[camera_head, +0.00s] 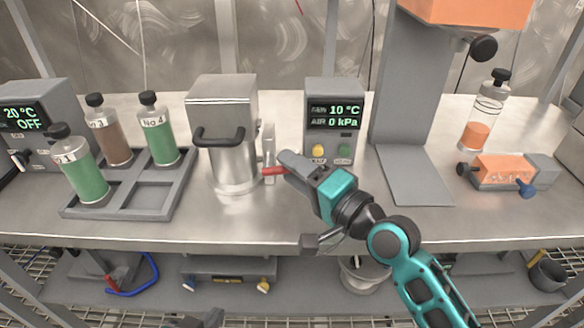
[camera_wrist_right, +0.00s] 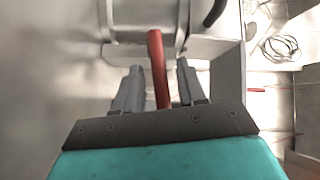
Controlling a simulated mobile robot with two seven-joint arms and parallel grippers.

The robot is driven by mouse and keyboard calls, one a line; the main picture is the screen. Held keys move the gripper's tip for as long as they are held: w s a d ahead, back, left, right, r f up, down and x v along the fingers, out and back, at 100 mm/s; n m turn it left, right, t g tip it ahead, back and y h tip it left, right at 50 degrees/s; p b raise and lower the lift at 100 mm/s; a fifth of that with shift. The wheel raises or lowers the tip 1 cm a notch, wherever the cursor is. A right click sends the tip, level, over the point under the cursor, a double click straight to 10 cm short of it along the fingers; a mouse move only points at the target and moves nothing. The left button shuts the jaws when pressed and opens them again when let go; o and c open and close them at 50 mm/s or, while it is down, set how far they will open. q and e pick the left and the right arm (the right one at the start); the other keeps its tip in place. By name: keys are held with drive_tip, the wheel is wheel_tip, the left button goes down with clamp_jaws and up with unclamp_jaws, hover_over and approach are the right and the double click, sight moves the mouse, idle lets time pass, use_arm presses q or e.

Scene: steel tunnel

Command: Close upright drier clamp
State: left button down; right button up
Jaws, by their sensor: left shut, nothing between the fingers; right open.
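The upright drier (camera_head: 223,120) is a steel cylinder with a box-shaped top and a black handle, standing on the bench left of centre. Its clamp has a red lever (camera_head: 272,171) sticking out at the lower right of the body; it also shows in the right wrist view (camera_wrist_right: 158,62). My right gripper (camera_head: 285,164) is open at the lever. In the right wrist view its fingers (camera_wrist_right: 160,72) stand on either side of the red lever, with visible gaps. My left gripper (camera_head: 205,318) shows only as a dark piece at the bottom edge; it is shut and empty, away from the drier.
A grey rack (camera_head: 122,209) with capped bottles stands left of the drier. A display box (camera_head: 335,118) stands close behind my right gripper. A grey stand (camera_head: 412,175), an orange device (camera_head: 503,171) and a flask (camera_head: 482,115) are at right. Bench front is mostly clear.

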drive_tip(key=shift+w+a, duration=0.3)
drive_tip(key=shift+a, duration=0.05)
clamp_jaws()
idle(0.5)
